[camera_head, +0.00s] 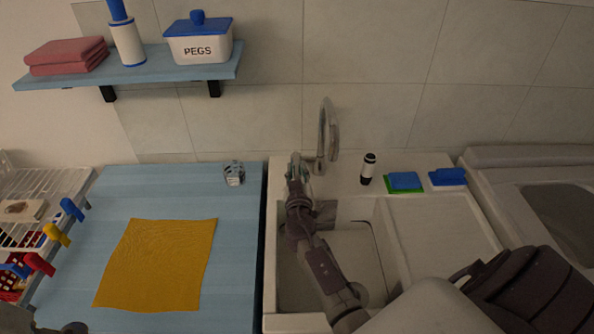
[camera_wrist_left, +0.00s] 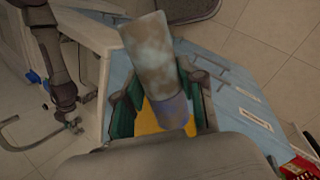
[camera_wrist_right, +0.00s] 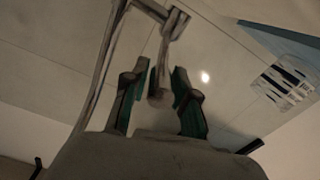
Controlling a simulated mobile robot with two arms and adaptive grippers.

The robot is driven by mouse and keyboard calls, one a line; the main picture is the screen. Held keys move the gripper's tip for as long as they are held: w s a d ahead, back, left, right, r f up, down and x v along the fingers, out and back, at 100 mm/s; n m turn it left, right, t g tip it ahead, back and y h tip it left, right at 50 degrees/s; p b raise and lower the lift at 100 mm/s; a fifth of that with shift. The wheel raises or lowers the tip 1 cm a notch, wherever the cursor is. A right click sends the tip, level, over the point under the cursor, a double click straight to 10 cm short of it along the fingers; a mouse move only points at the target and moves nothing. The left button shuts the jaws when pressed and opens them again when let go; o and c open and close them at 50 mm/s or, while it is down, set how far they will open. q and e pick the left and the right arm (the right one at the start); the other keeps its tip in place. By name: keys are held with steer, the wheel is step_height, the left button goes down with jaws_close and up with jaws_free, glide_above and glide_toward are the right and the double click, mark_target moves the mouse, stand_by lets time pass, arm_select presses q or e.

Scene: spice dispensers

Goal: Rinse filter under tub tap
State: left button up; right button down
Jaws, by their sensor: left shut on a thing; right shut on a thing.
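In the head view the filter and left gripper are out of the picture. The tap (camera_head: 328,130) is a curved metal spout behind the white tub (camera_head: 385,240). My right gripper (camera_head: 296,168) is at the tap's left side. The right wrist view shows its fingers (camera_wrist_right: 157,92) shut around a slim metal lever (camera_wrist_right: 161,80). I cannot tell whether water runs.
A yellow cloth (camera_head: 155,265) and a small clear object (camera_head: 234,173) lie on the blue counter (camera_head: 90,235) left of the tub. A wire rack (camera_head: 45,185) stands at far left.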

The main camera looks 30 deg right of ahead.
arm_select(q)
step_height(320, 180, up, 3)
steer(key=p, duration=0.2)
steer(key=shift+f+p, duration=0.2)
steer(key=shift+p, duration=0.1)
arm_select(e)
steer(key=shift+w+r+g, duration=0.1)
steer(key=shift+r+g, duration=0.2)
steer(key=shift+r, duration=0.25)
arm_select(q)
steer(key=shift+r, duration=0.15)
arm_select(e)
steer(key=shift+f, duration=0.2)
steer(key=c, duration=0.9)
jaws_free()
steer(key=v, duration=0.7)
steer(key=shift+s+a+r, duration=0.1)
steer(key=shift+s+r, duration=0.05)
steer(key=shift+s, duration=0.1)
